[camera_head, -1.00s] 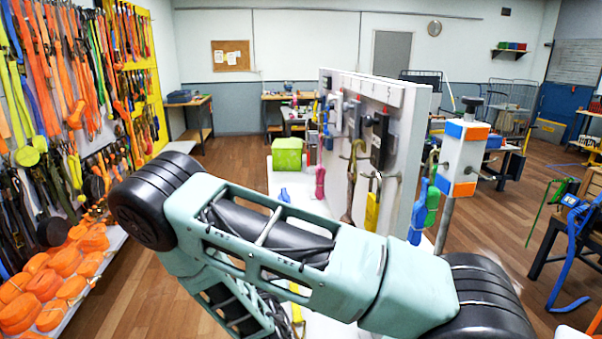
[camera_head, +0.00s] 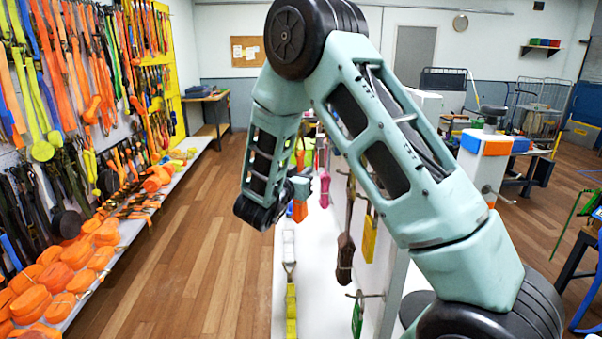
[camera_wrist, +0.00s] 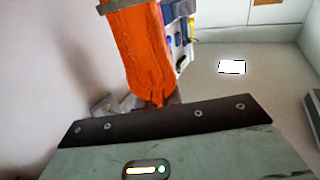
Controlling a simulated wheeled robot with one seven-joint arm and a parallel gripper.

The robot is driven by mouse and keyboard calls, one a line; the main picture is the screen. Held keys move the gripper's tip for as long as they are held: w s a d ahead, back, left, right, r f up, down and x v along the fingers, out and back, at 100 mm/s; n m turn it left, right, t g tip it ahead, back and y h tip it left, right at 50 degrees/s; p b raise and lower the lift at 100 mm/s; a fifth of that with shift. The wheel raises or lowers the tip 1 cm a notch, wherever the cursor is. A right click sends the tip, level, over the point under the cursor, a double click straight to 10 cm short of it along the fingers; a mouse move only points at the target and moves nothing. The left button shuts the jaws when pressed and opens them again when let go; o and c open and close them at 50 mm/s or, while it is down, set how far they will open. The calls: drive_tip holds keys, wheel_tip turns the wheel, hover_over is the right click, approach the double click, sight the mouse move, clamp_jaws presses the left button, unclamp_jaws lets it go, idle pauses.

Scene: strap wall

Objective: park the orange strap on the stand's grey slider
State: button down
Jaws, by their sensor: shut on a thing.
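My gripper (camera_head: 297,188) is out at the end of my arm, over the white ledge left of the panel wall. It is shut on the orange strap (camera_head: 300,210), which hangs just below it. In the wrist view the orange strap (camera_wrist: 145,50) fills the upper middle, with a grey band across one end. The jaws (camera_wrist: 158,102) meet its near end there; the fingertips are mostly hidden. A white post (camera_head: 476,165) with orange and blue blocks and a grey top stands at the right. I cannot tell whether it is the stand; no grey slider can be made out.
A pink strap (camera_head: 325,188), a brown strap (camera_head: 345,258) and a yellow strap (camera_head: 369,238) hang along the panel. A green one (camera_head: 357,318) hangs nearer. A yellow strap (camera_head: 291,310) lies on the ledge. The wood floor (camera_head: 215,250) to the left is clear. My arm hides much of the panel.

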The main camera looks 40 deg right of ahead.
drive_tip(key=s+d+f+b, duration=0.2)
drive_tip(key=s+d, duration=0.3)
drive_tip(key=d, duration=0.2)
drive_tip(key=shift+s, duration=0.2)
idle(0.9)
idle(0.6)
drive_tip(key=c, duration=1.5)
unclamp_jaws()
drive_tip(key=b+v, duration=0.4)
drive_tip(key=v, duration=1.3)
drive_tip(key=shift+b, duration=0.4)
drive_tip(key=shift+s+a, duration=0.1)
